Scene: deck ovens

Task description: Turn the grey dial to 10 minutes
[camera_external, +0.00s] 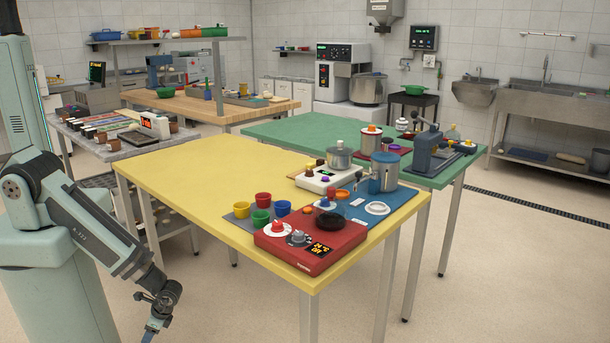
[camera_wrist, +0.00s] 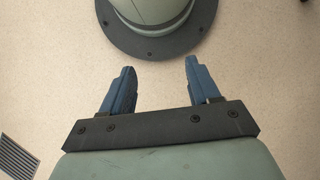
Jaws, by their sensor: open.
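A grey dial (camera_external: 298,238) sits on top of a red box-shaped device (camera_external: 312,260) at the near corner of the yellow table. A red knob on a white disc (camera_external: 278,229) is left of the dial, and a small display with orange characters (camera_external: 319,250) is to its right. The dial's exact setting is too small to read. My gripper (camera_external: 150,335) is low at the left, beside the table and well apart from the device, partly cut off by the frame's bottom edge. In the wrist view my gripper (camera_wrist: 155,80) is open and empty above the floor.
On the yellow table (camera_external: 200,180) stand several coloured cups (camera_external: 264,200) on a grey mat, a white hotplate (camera_external: 325,180) with a pot, and a blue board (camera_external: 405,198) with a blue canister (camera_external: 384,172). A black round piece (camera_external: 331,220) is behind the dial. The table's left part is clear.

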